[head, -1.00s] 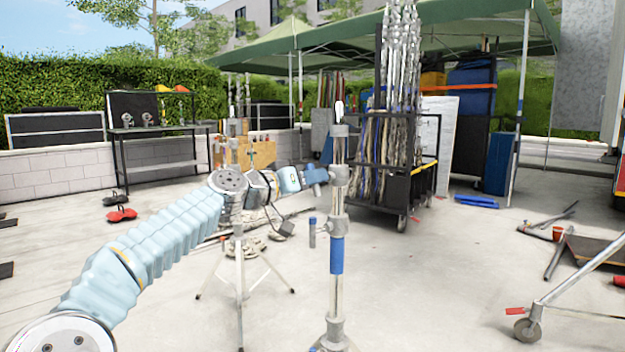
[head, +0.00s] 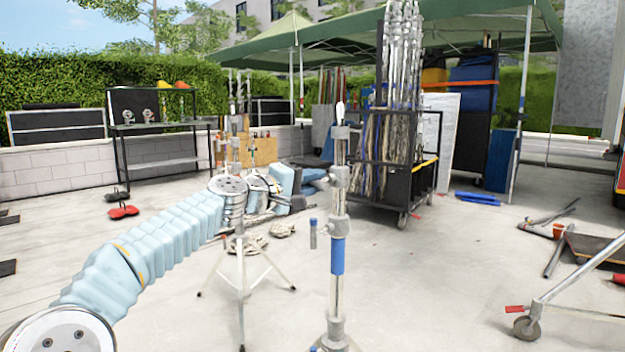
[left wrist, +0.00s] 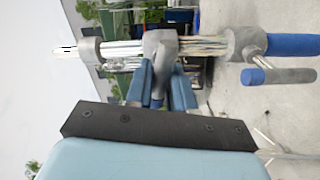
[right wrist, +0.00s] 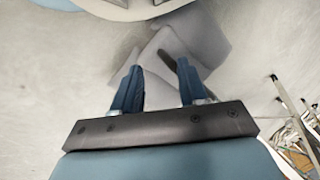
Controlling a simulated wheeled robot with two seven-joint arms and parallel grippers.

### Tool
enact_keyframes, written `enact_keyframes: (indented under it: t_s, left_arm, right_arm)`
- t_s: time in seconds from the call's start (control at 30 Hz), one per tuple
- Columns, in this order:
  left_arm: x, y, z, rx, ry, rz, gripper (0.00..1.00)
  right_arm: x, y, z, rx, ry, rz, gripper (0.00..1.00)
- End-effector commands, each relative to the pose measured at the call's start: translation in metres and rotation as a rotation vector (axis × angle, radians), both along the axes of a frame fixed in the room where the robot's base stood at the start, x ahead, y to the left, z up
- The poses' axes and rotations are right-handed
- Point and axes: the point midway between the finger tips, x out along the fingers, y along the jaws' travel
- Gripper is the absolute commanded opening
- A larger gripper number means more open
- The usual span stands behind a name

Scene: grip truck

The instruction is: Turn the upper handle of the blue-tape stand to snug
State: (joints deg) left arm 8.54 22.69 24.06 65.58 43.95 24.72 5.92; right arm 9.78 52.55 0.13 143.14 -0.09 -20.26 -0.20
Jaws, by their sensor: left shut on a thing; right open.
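The blue-tape stand is an upright metal pole with blue tape (head: 337,256) in the head view. Its upper collar (head: 338,182) carries the upper handle, a grey lever with a blue tip, seen best in the left wrist view (left wrist: 163,72). My left gripper (head: 318,180) is at that handle, left of the pole. In the left wrist view its two blue fingers (left wrist: 163,88) lie on either side of the handle, shut on it. The lower handle (head: 313,235) hangs beside the lower collar, apart from the gripper. My right gripper (right wrist: 162,85) is open and empty, seen only in its wrist view.
Another tripod stand (head: 240,270) is behind my left arm. A black cart (head: 408,185) with metal poles stands behind the blue-tape stand. A wheeled stand leg (head: 565,295) is at the right. Open pavement surrounds the blue-tape stand's lower part.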

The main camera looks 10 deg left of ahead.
Motion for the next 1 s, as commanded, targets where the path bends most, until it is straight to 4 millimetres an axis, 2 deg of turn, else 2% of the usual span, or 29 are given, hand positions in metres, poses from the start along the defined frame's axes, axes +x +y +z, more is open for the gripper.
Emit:
enact_keyframes:
  t_s: [0.4,0.97,1.0]
  left_arm:
    - [0.0002,0.0007,-0.0011,-0.161,0.113,0.001,0.00]
    - [0.0003,0.0007,-0.0019,-0.187,0.131,0.001,0.00]
    - [0.0003,0.0007,-0.0019,-0.187,0.131,0.001,0.26]
  right_arm:
    - [0.0002,-0.0007,0.0056,-0.001,-0.002,-0.001,0.43]
    - [0.0002,-0.0008,0.0060,-0.002,-0.001,-0.002,0.43]
    - [0.0002,-0.0008,0.0060,-0.002,-0.001,-0.002,0.43]
